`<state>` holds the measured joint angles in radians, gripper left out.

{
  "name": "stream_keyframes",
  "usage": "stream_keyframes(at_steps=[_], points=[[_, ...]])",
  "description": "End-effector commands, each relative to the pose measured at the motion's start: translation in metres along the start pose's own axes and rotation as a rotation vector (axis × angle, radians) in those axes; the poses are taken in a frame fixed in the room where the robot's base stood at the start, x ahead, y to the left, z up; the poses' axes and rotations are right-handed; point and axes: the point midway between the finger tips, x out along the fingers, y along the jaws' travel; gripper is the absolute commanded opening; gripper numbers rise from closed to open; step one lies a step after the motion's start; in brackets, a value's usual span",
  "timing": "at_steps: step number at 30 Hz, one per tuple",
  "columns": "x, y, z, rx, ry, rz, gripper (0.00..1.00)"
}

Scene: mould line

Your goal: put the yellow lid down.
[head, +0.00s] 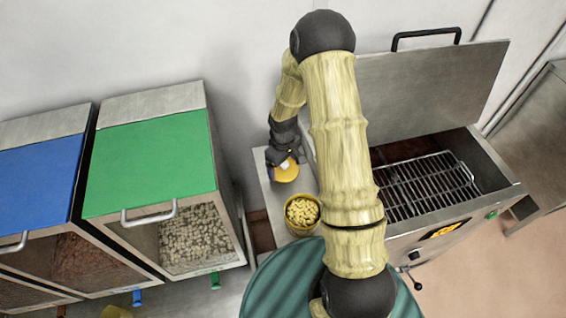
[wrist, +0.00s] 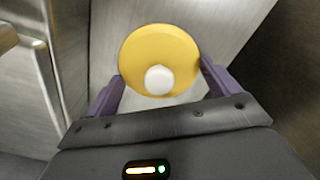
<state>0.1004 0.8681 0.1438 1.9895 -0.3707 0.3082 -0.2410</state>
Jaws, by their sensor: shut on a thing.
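The yellow lid (wrist: 140,50) is a round disc with a white knob (wrist: 158,80). In the wrist view it sits between the two purple fingers of my gripper (wrist: 160,84), which is shut on it. In the head view my gripper (head: 283,160) holds the lid (head: 287,173) over the back part of a narrow grey counter (head: 270,194). I cannot tell whether the lid touches the counter. A yellow pot (head: 302,225), uncovered and full of pale yellow pellets, stands on the counter in front of the lid.
A metal machine (head: 440,226) with a raised cover (head: 430,85) and a wire rack (head: 425,185) stands on the right. Bins with a green lid (head: 150,165) and a blue lid (head: 38,175) stand on the left. My arm hides part of the counter's right side.

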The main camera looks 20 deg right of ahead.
Motion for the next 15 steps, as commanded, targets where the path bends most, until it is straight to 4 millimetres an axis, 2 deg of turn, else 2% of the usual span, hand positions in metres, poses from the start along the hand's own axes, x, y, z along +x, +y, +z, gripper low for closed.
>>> stream_keyframes(at_steps=[4,5,6,15], points=[[0.0042,-0.0002,0.0001,0.000,-0.001,-0.001,0.67],[0.0030,-0.0002,0.0001,0.000,0.000,0.000,0.94],[0.0028,-0.0002,0.0001,0.000,0.000,0.000,1.00],[-0.0006,-0.0002,0.0001,0.000,0.000,0.000,1.00]])
